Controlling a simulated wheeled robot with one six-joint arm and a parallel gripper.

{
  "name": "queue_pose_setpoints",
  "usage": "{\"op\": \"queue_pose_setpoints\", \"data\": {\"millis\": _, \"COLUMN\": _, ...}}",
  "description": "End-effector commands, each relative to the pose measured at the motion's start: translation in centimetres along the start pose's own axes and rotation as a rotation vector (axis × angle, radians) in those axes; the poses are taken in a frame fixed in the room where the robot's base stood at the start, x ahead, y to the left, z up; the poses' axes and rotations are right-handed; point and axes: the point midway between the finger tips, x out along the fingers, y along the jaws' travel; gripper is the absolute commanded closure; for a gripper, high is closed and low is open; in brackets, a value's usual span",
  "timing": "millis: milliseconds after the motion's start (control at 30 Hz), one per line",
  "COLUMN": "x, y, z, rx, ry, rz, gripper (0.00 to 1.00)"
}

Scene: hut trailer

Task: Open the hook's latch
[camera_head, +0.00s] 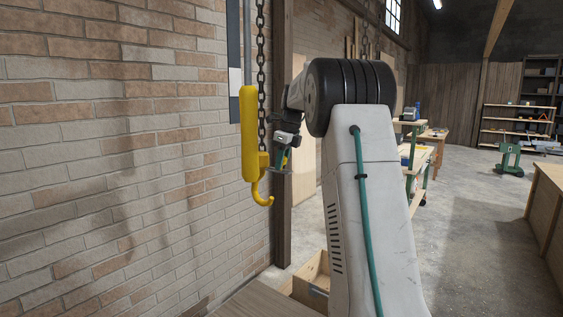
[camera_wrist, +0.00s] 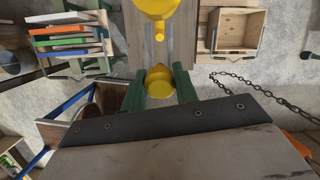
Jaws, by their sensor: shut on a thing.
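A yellow hook (camera_head: 262,197) hangs beside a long yellow body (camera_head: 250,135) near the brick wall, below a dark chain. My gripper (camera_head: 284,166) is just to the right of the hook in the head view, pointing down. In the wrist view my gripper (camera_wrist: 160,90) has its two green fingers on either side of a rounded yellow piece (camera_wrist: 159,77) and is shut on it. A larger yellow part (camera_wrist: 157,9) shows at the top edge, apart from the fingers. I cannot tell the latch from the rest of the yellow piece.
An open wooden box (camera_head: 312,281) stands on the floor below my arm; a box (camera_wrist: 237,32) also shows in the wrist view. A loose chain (camera_wrist: 262,91) lies to the right there. The brick wall (camera_head: 130,150) is close on the left. Open floor (camera_head: 480,230) lies right.

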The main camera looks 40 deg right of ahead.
Motion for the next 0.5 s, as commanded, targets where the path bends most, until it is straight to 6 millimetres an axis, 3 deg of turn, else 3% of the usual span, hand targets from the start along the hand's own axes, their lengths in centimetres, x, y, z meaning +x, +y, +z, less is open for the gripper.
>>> {"op": "queue_pose_setpoints", "data": {"millis": 200, "x": -0.08, "y": 0.06, "z": 0.22, "rx": -0.003, "ry": -0.005, "rz": -0.002, "gripper": 1.00}}
{"op": "queue_pose_setpoints", "data": {"millis": 233, "x": -0.08, "y": 0.06, "z": 0.22, "rx": -0.003, "ry": -0.005, "rz": -0.002, "gripper": 0.66}}
{"op": "queue_pose_setpoints", "data": {"millis": 300, "x": -0.07, "y": 0.06, "z": 0.20, "rx": -0.003, "ry": -0.005, "rz": -0.002, "gripper": 0.50}}
{"op": "queue_pose_setpoints", "data": {"millis": 500, "x": -0.03, "y": 0.02, "z": 0.07, "rx": -0.002, "ry": -0.003, "rz": -0.001, "gripper": 0.50}}
